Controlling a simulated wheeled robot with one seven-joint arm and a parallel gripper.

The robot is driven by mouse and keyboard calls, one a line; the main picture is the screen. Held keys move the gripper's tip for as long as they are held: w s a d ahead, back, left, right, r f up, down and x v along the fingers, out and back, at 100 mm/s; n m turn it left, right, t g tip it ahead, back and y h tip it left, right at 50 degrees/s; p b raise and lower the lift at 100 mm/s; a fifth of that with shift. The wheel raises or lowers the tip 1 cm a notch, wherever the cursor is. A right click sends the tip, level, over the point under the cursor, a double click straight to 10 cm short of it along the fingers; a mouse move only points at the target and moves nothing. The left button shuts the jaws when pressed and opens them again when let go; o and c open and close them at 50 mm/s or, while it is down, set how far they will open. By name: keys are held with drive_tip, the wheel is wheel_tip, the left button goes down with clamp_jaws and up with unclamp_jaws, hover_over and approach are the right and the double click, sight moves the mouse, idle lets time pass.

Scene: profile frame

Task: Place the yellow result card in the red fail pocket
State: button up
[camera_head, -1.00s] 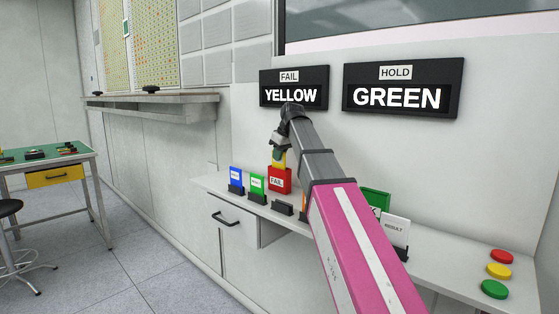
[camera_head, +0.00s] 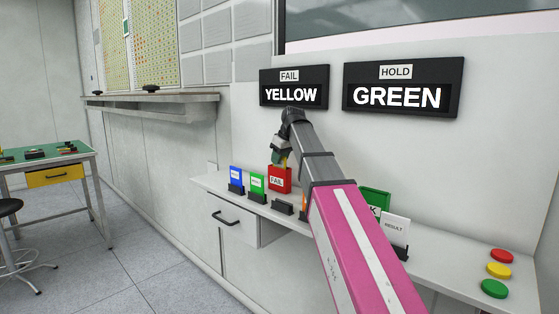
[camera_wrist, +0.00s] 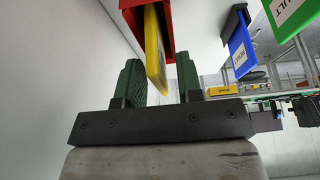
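The red fail pocket (camera_head: 279,182) stands on the narrow shelf under the FAIL sign reading YELLOW. The yellow result card (camera_wrist: 153,45) runs up to the red pocket (camera_wrist: 168,14) in the wrist view, with its far end inside it and its near end sticking out. My gripper (camera_wrist: 160,62) is open, one green finger on each side of the card's near end. There is a clear gap to the right finger; the left finger is close to the card. In the head view my gripper (camera_head: 279,153) is just above the pocket and partly hides the card.
A green card (camera_head: 257,184) and a blue card (camera_head: 236,178) stand in holders left of the pocket. An empty dark holder (camera_head: 282,207) is in front. A white result card (camera_head: 396,229) stands right of my arm. Red, yellow and green buttons (camera_head: 498,271) are at the shelf's right end.

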drive_tip(key=v, duration=1.2)
drive_tip(key=shift+f, duration=0.1)
